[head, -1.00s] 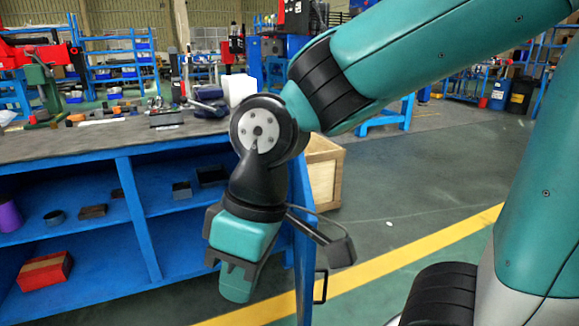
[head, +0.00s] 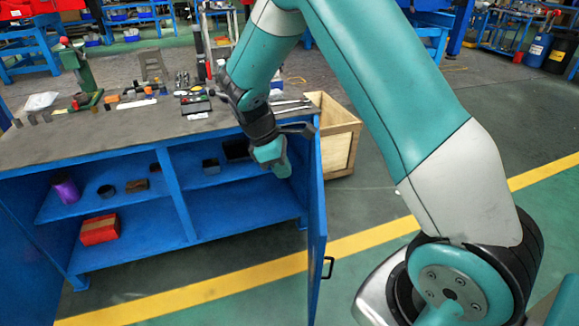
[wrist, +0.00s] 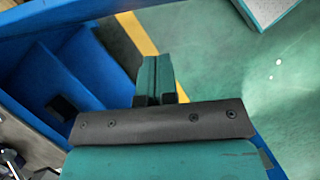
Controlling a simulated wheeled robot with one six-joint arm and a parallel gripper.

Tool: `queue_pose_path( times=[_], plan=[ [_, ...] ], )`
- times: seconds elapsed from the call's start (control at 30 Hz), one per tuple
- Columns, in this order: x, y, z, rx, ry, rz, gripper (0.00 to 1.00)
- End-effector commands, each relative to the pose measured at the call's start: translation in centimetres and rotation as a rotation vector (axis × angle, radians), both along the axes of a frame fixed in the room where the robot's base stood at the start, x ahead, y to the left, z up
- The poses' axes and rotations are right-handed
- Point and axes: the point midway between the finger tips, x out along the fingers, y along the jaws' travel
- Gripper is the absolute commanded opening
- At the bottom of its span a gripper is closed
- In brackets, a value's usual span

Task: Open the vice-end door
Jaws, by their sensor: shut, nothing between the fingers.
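A blue door (head: 317,240) hangs at the right end of the blue workbench (head: 180,205). It stands swung out from the front, seen nearly edge-on, with a dark handle (head: 329,267) on its outer face. My gripper (head: 282,167) is shut and empty at the upper right of the open bay, just left of the door in the picture. I cannot tell whether it touches the door. Its closed fingers show in the wrist view (wrist: 155,80). A green, vice-like tool (head: 80,68) stands on the bench top at the left.
The open shelves hold a purple cylinder (head: 66,191), a red box (head: 99,230) and small dark parts. A wooden crate (head: 340,135) stands behind the door.

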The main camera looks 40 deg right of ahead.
Motion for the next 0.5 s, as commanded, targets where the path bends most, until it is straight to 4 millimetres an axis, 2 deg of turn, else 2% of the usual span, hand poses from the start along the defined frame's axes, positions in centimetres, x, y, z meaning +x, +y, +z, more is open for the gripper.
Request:
queue_pose_path(
  times=[0.03, 0.33, 0.37, 0.5],
  plan=[
    [-0.3, -0.4, -1.2, 0.0, 0.004, -0.002, 0.0],
    [-1.9, -2.2, -7.2, 0.001, 0.005, -0.003, 0.0],
    [-2.0, -2.3, -7.7, 0.001, 0.003, -0.002, 0.0],
    [-3.4, -4.1, -7.2, 0.002, 0.0, -0.005, 0.0]
  ],
)
